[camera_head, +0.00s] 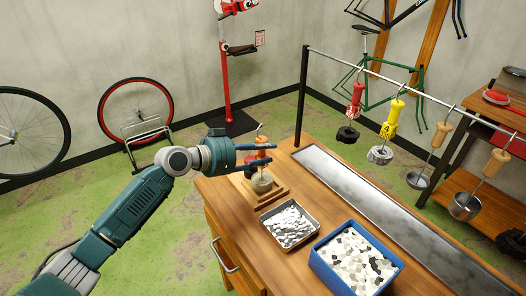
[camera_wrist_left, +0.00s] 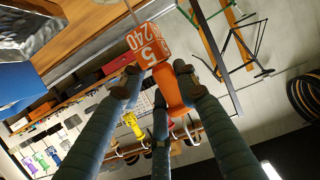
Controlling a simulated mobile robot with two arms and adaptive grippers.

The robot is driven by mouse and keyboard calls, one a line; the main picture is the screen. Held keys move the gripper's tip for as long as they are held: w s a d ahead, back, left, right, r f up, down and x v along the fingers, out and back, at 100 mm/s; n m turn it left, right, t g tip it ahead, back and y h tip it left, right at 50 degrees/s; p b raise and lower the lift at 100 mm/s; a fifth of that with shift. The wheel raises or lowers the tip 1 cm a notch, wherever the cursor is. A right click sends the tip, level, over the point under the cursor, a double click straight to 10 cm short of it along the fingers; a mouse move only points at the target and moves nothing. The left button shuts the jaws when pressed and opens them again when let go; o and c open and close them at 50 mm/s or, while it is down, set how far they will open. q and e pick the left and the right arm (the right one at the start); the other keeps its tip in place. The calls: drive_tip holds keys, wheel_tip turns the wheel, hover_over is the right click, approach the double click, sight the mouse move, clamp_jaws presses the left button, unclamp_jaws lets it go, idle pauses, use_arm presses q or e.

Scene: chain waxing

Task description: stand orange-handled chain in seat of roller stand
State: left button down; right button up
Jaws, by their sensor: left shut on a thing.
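My left gripper (camera_head: 262,153) is shut on the orange handle (camera_head: 262,141) of the chain hanger, near the left end of the workbench. In the left wrist view, the fingers (camera_wrist_left: 158,82) close around the orange handle (camera_wrist_left: 172,92), and an orange tag with white numbers (camera_wrist_left: 149,44) sits by the fingertips. A hooked metal end rises above the handle. Directly below the gripper is a wooden roller stand (camera_head: 270,197) with a greyish round piece (camera_head: 262,182) on it. I cannot tell whether that piece is the chain or the seat, or whether they touch. My right gripper is out of view.
A metal tray of white pieces (camera_head: 268,224) and a blue bin (camera_head: 322,268) of pale and dark chunks stand in front of the stand. A long metal trough (camera_head: 370,205) runs along the bench. Red (camera_head: 355,98) and yellow (camera_head: 392,115) handled hangers and metal pots hang from a rail.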

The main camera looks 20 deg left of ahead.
use_arm(q)
drive_tip(key=shift+f+b, duration=0.3)
drive_tip(key=shift+f, duration=0.1)
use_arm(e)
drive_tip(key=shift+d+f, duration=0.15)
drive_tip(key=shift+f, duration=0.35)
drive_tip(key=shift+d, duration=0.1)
use_arm(q)
drive_tip(key=c, duration=1.2)
unclamp_jaws()
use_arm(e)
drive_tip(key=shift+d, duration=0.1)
use_arm(q)
drive_tip(key=shift+s, duration=0.1)
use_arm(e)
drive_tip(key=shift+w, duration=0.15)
use_arm(q)
drive_tip(key=v, duration=1.2)
